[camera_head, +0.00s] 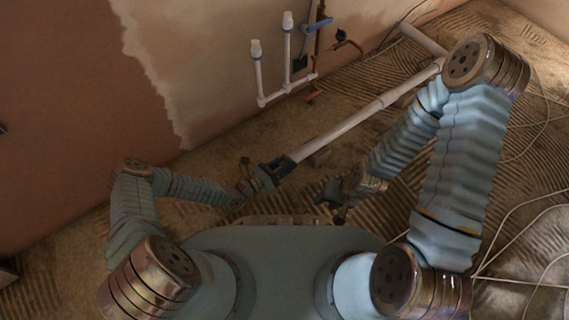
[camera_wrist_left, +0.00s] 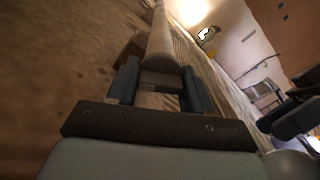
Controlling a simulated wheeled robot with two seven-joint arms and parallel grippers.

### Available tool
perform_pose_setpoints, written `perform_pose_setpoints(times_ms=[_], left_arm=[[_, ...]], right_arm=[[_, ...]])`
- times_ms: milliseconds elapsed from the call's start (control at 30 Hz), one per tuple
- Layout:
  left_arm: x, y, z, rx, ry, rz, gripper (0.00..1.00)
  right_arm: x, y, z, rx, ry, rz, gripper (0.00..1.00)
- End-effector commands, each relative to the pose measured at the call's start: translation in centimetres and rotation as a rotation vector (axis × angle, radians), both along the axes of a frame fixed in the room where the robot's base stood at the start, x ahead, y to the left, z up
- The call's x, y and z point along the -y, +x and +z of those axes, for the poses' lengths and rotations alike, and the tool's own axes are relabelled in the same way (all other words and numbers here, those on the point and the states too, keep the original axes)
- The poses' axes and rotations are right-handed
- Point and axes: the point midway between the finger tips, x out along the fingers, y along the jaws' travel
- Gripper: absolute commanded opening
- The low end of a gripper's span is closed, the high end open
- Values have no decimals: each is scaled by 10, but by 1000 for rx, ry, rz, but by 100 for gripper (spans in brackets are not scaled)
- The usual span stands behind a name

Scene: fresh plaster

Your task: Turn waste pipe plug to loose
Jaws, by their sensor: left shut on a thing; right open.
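The long pale waste pipe (camera_head: 365,115) runs low over the floor from the upper right toward the middle in the head view. Its near end lies at my left gripper (camera_head: 284,167), whose dark fingers close around the end there. In the left wrist view the pipe (camera_wrist_left: 162,45) runs straight away from the fingers. The waste pipe plug (camera_wrist_left: 160,82) shows as a dull end piece between both fingers of my left gripper (camera_wrist_left: 160,88). Its turn marks cannot be made out. My right gripper (camera_head: 333,196) is open and empty, apart from the pipe, below and right of its near end.
Thin white upright pipes (camera_head: 257,75) with capped tops stand by the plastered wall (camera_head: 185,60). A blue-handled valve (camera_head: 318,24) and copper pipework are beside them. Loose white cables (camera_head: 515,215) lie on the right. The ridged floor (camera_head: 385,215) is mostly clear near the grippers.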

Motion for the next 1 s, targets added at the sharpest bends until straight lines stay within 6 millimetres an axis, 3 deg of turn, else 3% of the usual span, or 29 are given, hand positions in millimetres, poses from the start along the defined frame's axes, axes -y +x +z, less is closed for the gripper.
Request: perform_pose_setpoints(times_ms=[467, 500, 600, 1000], left_arm=[[0, 0, -1, -13, -6, 0, 20], [0, 0, -1, -13, -6, 1, 55], [0, 0, -1, -13, -6, 0, 71], [-7, -4, 0, -11, -7, 2, 72]], right_arm=[[0, 0, 0, 0, 0, 0, 43], [0, 0, 0, 0, 0, 0, 43], [0, 0, 0, 0, 0, 0, 43], [0, 0, 2, 0, 0, 0, 43]])
